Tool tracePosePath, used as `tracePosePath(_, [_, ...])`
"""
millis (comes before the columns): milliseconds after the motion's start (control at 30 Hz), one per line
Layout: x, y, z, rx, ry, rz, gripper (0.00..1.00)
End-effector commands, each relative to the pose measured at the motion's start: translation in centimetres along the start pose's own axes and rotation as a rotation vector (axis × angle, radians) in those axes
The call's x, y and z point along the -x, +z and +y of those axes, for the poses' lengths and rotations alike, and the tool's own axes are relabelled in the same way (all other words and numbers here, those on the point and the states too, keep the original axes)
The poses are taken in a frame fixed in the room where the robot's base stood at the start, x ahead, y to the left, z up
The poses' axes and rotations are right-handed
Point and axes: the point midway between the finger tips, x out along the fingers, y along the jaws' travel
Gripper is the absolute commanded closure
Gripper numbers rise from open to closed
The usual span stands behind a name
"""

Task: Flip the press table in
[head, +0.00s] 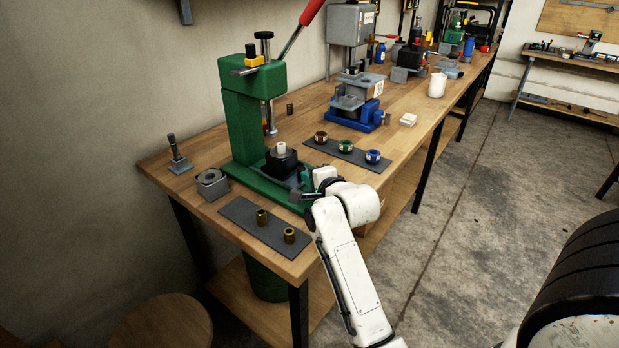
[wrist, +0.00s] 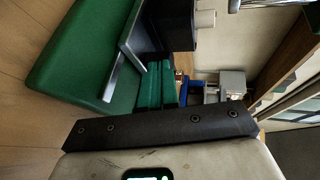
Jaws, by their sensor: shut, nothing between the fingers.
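The green arbor press (head: 242,125) stands on the near end of the workbench, with a red-gripped lever slanting up to the right. On its base sits a dark block, which I take for the press table (head: 281,165), with a white cylinder (head: 281,148) upright on it, near below the ram. In the wrist view the dark block (wrist: 168,25) and white cylinder (wrist: 205,19) show at the top, beside a grey bar and the green base (wrist: 75,60). My gripper (head: 296,196) is shut and empty at the front right of the base; whether it touches is unclear.
A dark mat (head: 238,214) with two brass bushings lies in front of the press. Another mat (head: 348,153) with red, green and blue ringed pieces lies to the right. A grey block (head: 211,184) sits left. The floor (head: 470,220) right of the bench is clear.

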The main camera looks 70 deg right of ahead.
Motion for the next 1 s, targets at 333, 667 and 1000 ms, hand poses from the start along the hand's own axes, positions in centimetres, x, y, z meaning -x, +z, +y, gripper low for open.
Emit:
tracePosePath(333, [-2.7,1.4,-0.8,-0.001,-0.001,-0.002,1.0])
tracePosePath(667, [-3.4,1.9,-1.1,-0.001,-0.002,-0.004,1.0])
tracePosePath(1000, [-3.4,1.6,-1.3,-0.001,-0.003,-0.004,1.0])
